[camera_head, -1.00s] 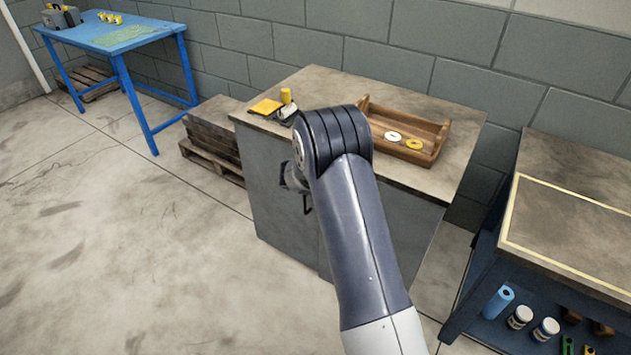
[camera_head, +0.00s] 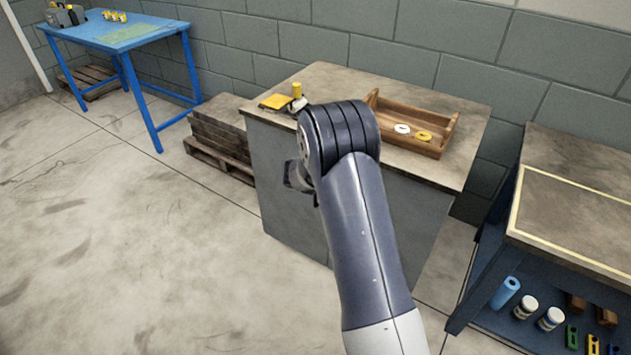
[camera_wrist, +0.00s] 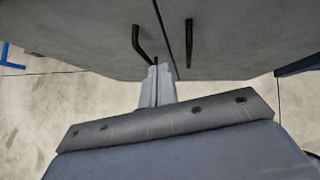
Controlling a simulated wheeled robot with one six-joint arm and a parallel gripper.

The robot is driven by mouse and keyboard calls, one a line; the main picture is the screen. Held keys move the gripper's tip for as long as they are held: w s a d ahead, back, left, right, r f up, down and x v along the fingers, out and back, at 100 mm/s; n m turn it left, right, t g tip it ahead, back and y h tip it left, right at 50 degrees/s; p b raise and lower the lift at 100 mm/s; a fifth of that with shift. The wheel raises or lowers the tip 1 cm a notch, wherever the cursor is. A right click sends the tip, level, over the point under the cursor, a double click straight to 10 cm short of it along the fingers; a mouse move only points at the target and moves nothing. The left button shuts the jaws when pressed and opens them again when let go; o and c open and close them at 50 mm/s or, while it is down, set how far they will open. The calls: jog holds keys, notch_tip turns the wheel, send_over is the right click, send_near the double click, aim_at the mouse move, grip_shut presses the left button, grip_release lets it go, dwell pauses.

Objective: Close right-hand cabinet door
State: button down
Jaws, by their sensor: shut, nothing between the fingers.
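The grey cabinet (camera_head: 285,185) stands against the wall, and my arm covers the middle of its front in the head view. In the wrist view the left door (camera_wrist: 85,35) and the right-hand door (camera_wrist: 235,35) meet at a narrow dark seam. Each bears a black handle: the left handle (camera_wrist: 139,42) and the right handle (camera_wrist: 189,43). I cannot tell whether the right-hand door is fully flush. My gripper (camera_wrist: 156,68) is shut and empty, close to the doors' lower part near the seam. Contact cannot be made out.
A wooden tray (camera_head: 440,147) and small yellow items (camera_head: 277,101) are on the cabinet top. A workbench (camera_head: 575,215) with a lower shelf stands to the right. The floor in front is clear.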

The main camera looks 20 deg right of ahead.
jog(key=w+v, duration=0.1)
jog(key=v, duration=0.8)
jog(key=shift+a+r+p, duration=0.25)
jog(key=shift+a+p, duration=0.05)
jog(key=shift+a, duration=0.1)
